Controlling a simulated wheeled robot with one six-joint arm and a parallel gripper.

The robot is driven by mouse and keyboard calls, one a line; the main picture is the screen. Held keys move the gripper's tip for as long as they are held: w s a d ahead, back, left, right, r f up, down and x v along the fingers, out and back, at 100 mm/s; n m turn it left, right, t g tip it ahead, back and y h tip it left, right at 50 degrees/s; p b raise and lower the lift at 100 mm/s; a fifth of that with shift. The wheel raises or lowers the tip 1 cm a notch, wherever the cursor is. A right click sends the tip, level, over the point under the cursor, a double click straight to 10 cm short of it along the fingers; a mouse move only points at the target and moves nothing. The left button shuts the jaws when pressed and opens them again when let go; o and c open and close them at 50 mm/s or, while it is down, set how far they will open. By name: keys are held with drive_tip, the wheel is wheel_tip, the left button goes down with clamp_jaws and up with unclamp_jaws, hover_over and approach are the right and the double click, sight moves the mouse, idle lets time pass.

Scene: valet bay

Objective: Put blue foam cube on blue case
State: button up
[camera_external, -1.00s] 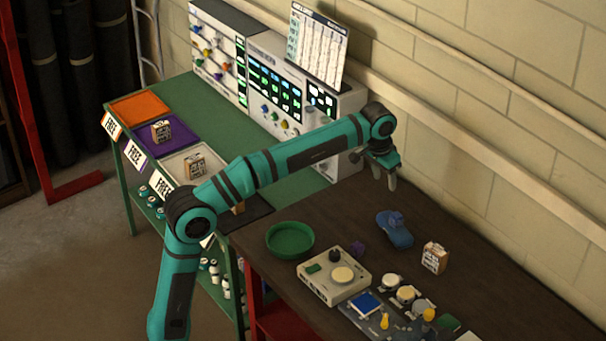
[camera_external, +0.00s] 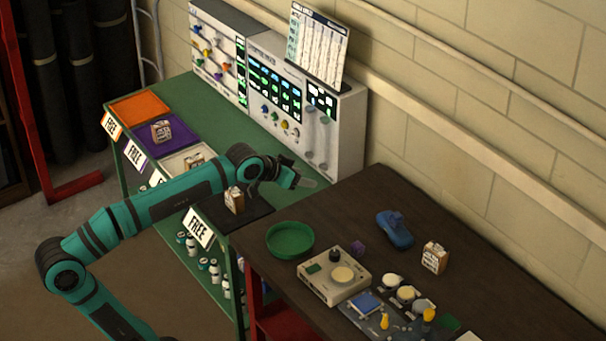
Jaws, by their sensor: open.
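The blue case (camera_external: 393,236) lies on the dark brown table, right of its middle. A small blue lump (camera_external: 397,217) rests on top of the case at its upper end. It looks like the blue foam cube, but it is too small and too close in colour to be sure. My gripper (camera_external: 306,181) is open, with nothing visible between its fingers. It is up and to the left of the case, well apart from it, in front of the grey control panel. A small purple cube (camera_external: 358,248) lies left of the case.
A green bowl (camera_external: 290,239), a beige device (camera_external: 334,276) and a small printed carton (camera_external: 434,257) stand on the brown table (camera_external: 345,205). The green bench holds orange (camera_external: 141,107), purple (camera_external: 184,139) and pale trays, and a black tray with a carton (camera_external: 234,200).

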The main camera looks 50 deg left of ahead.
drive_tip(key=s+a+f+t, duration=0.2)
drive_tip(key=s+f+t, duration=0.1)
drive_tip(key=s, duration=0.6)
drive_tip(key=s+a+f+t, duration=0.1)
drive_tip(key=s+f+t, duration=0.2)
drive_tip(key=s, duration=0.6)
drive_tip(key=shift+a+y, duration=0.35)
drive_tip(key=shift+y, duration=0.05)
